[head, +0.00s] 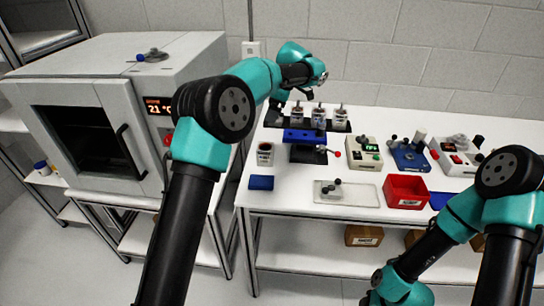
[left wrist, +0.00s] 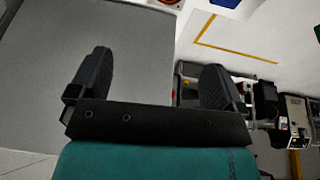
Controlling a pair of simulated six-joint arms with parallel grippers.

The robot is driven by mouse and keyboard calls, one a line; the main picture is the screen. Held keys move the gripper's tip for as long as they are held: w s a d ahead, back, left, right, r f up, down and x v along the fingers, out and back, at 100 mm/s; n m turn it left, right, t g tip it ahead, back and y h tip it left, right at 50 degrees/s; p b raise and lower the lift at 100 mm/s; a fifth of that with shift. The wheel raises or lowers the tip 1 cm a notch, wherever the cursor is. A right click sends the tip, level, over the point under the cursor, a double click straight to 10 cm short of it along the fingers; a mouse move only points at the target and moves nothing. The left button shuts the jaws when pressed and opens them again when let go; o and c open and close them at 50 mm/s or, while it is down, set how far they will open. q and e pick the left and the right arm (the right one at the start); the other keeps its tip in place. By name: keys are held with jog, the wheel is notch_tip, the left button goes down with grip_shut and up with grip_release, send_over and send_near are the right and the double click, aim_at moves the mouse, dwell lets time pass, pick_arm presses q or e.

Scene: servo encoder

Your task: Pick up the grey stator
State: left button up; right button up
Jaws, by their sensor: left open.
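No part can be singled out with certainty as the grey stator. Small grey pieces (head: 333,188) lie on a clear flat tray at the front middle of the table, and labelled containers (head: 319,117) stand in a dark rack at the back. My left gripper (head: 318,78) is raised above the back of the table, over the rack and well away from the tray. In the left wrist view, its two dark fingers (left wrist: 157,82) stand wide apart with nothing between them. My right arm comes in at the lower right; its fingers are not visible.
A blue-topped stand (head: 305,136) with a red-tipped lever is before the rack. A red bin (head: 405,191) is right of the tray. Several bench devices (head: 408,156) line the back right. A grey oven (head: 85,120) reading 21 °C stands left. A dark knobbed piece (head: 152,55) lies on it.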

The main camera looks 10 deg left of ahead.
pick_arm(q)
jog(key=d+f, duration=0.2)
jog(key=shift+d+y, duration=0.3)
send_over(265, 154)
jog(key=w, duration=0.3)
jog(key=f, duration=1)
jog(key=shift+w+d, duration=0.15)
jog(key=shift+d, duration=0.1)
jog(key=shift+a+f, duration=0.2)
jog(key=shift+f, duration=0.45)
jog(key=shift+d+x, duration=0.2)
jog(key=shift+x, duration=2.4)
jog(key=shift+f, duration=0.1)
